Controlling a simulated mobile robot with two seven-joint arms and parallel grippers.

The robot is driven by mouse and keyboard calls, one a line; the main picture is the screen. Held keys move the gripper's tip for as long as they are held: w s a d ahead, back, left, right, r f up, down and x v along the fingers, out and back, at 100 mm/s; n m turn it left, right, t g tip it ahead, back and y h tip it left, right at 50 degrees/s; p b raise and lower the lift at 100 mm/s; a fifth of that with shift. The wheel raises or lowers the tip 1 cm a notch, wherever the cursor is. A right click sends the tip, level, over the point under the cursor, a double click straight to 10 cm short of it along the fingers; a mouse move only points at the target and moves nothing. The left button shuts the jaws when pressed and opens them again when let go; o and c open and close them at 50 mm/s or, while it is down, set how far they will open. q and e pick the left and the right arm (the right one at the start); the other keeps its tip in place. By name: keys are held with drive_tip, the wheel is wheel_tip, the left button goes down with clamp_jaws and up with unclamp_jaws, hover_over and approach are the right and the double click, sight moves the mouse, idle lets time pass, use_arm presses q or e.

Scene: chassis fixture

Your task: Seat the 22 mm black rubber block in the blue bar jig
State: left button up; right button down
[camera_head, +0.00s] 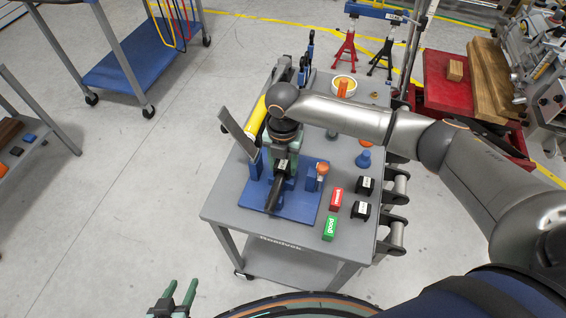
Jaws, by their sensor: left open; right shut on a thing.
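The blue jig (304,203) is a flat blue plate with upright blue parts, near the front left of the grey cart top. My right gripper (278,189) reaches down over its middle and is shut on a dark, elongated thing (273,196). I cannot tell whether this is the 22 mm block, or whether it touches the jig. Two black blocks with white labels, one further back (365,186) and one nearer (360,210), stand right of the jig; their labels are too small to read. My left gripper (173,299) is open and empty at the bottom edge, away from the cart.
A red labelled block (336,199) and a green one marked "good" (330,228) stand right of the jig. An orange-topped part (322,169) stands at its right side. A yellow cylinder (257,118) and tilted grey plate (237,132) are behind. A blue cone-like piece (364,159) stands further right.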

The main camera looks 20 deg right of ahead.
drive_tip(key=shift+c, duration=1)
unclamp_jaws()
drive_tip(key=shift+r, duration=0.1)
wheel_tip(320, 180, up, 3)
drive_tip(key=p, duration=0.2)
drive_tip(key=shift+p, duration=0.4)
drive_tip(key=shift+r, duration=1.95)
